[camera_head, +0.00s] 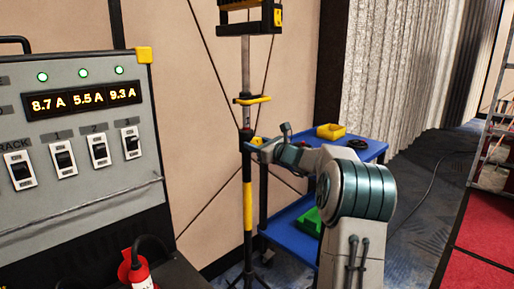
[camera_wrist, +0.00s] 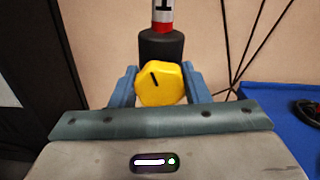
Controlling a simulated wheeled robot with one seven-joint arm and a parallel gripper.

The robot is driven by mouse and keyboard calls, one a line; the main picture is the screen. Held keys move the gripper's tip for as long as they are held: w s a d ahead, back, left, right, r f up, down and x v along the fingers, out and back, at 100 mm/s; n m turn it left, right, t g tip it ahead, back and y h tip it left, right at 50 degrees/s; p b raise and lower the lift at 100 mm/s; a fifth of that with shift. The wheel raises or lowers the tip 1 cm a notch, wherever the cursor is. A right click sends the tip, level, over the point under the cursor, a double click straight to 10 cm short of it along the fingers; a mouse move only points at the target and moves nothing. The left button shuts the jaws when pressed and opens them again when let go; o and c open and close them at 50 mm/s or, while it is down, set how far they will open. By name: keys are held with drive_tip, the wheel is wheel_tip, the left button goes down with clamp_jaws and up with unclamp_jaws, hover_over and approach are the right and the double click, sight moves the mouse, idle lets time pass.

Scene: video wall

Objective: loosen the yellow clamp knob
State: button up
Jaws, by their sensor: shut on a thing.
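The yellow clamp knob (camera_wrist: 162,84) is in the middle of the wrist view, with a short dark mark on its face tilted up to the left. My gripper (camera_wrist: 160,88) has one blue finger on each side of the knob and is shut on it. Behind it, the dark collar (camera_wrist: 161,48) of the stand shows with a red and white band above. In the head view my gripper (camera_head: 256,145) is at the black and yellow stand pole (camera_head: 248,192). The knob is small there, mostly hidden at the gripper.
A grey power panel (camera_head: 75,120) with switches is at left. A yellow handle (camera_head: 252,100) crosses the pole above my gripper.

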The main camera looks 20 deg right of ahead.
drive_tip(key=o, duration=1)
drive_tip(key=shift+v, duration=6.95)
drive_tip(key=shift+a, duration=0.1)
